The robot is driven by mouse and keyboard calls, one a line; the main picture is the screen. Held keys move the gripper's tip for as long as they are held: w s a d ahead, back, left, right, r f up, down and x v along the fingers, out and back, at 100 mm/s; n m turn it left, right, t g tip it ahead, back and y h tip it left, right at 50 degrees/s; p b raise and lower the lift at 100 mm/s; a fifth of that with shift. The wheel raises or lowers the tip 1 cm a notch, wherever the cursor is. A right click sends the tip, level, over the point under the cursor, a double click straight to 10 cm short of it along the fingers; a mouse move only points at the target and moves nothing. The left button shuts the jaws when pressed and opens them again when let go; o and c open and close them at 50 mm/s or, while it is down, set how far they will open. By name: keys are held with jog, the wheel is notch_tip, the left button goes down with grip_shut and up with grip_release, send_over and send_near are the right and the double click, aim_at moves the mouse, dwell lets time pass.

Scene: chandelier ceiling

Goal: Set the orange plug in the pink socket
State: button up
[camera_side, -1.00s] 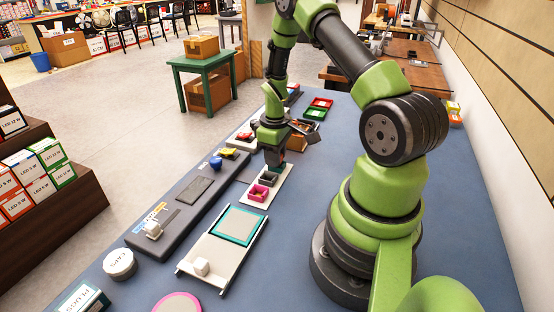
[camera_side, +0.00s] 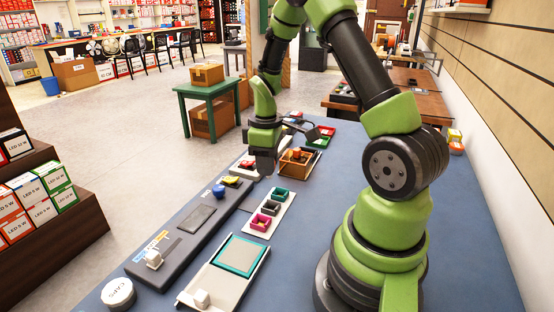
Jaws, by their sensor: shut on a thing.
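The pink socket (camera_side: 260,222) is at the near end of a white strip (camera_side: 254,234), in line with a dark socket (camera_side: 271,207) and a teal socket (camera_side: 280,193). My gripper (camera_side: 264,172) points down beyond the strip, up and left of the teal socket. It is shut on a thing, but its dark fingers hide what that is. A small orange piece (camera_side: 297,153) shows in a brown box (camera_side: 296,168) to the right of my gripper. I cannot tell whether it is the orange plug.
A long dark panel (camera_side: 187,229) with a blue knob (camera_side: 219,189) lies left of the strip. A white tray with a teal-edged panel (camera_side: 241,255) lies nearer the camera. Red and green bins (camera_side: 321,137) stand farther back. A CAPS tub (camera_side: 118,292) sits at the near left.

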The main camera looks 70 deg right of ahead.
jog(key=shift+s+a+f+n, duration=0.2)
jog(key=shift+a+f+n, duration=0.7)
jog(key=shift+a+f, duration=0.7)
jog(key=shift+s+a+f+n, duration=0.15)
jog(key=shift+a+f+n, duration=0.75)
jog(key=shift+a+f, duration=0.7)
jog(key=shift+a+f, duration=0.1)
jog(key=shift+f, duration=0.9)
jog(key=o, duration=1.4)
jog(key=shift+r, duration=3.75)
